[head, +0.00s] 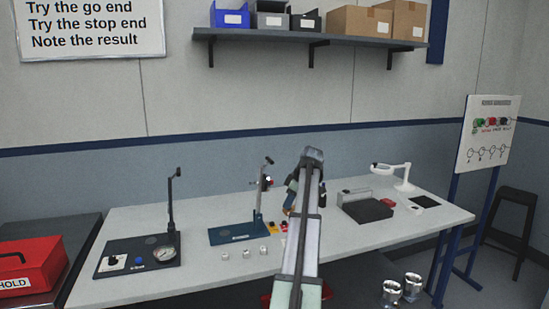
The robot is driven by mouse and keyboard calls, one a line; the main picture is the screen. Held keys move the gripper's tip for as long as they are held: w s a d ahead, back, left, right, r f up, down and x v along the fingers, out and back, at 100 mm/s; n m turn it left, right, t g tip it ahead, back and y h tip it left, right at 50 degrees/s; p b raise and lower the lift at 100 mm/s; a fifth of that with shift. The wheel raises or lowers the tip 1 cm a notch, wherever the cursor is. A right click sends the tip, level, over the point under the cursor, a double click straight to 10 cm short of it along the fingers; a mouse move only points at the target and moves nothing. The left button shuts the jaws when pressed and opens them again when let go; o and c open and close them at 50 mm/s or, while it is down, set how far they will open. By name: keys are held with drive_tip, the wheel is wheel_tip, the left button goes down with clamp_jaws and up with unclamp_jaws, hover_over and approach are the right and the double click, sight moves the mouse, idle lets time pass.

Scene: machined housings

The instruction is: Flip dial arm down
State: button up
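Two stands with upright posts are on the white table. The left stand has a black base plate (115,268), a round white dial gauge (164,254), a blue knob and an upright black arm (171,200). The middle stand has a dark blue plate (228,236) and a grey post (258,208) with a dark lever tilted at its top. Which one is the dial arm I cannot tell for certain; both stand up. My gripper (288,207) is mostly hidden beside my arm, right of the middle post; its fingers cannot be made out.
Several small metal pieces (248,253) lie in front of the blue plate. A black block device (367,210) and a white lamp (403,177) stand right. A red box (32,266) is at far left. Two shiny metal cylinders (412,287) show at lower right.

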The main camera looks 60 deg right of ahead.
drive_tip(key=shift+m+t+h, duration=0.3)
drive_tip(key=shift+m+t, duration=0.2)
drive_tip(key=d+r, duration=0.4)
drive_tip(key=r, duration=0.1)
drive_tip(key=w+d+r, duration=0.1)
drive_tip(key=d+r, duration=0.9)
drive_tip(key=shift+w, duration=0.15)
clamp_jaws()
drive_tip(key=w+d+r+m+t+y, duration=0.1)
drive_tip(key=w+d+r+m, duration=0.2)
drive_tip(key=r+m, duration=0.3)
drive_tip(key=d+m, duration=0.1)
drive_tip(key=m, duration=0.1)
drive_tip(key=shift+w+d+r+m, duration=0.15)
drive_tip(key=shift+d+r+m, duration=0.1)
drive_tip(key=shift+r+m, duration=0.05)
drive_tip(key=w+a+f, duration=0.3)
drive_tip(key=w+f, duration=0.5)
drive_tip(key=shift+w+a+f, duration=0.25)
drive_tip(key=shift+f, duration=0.05)
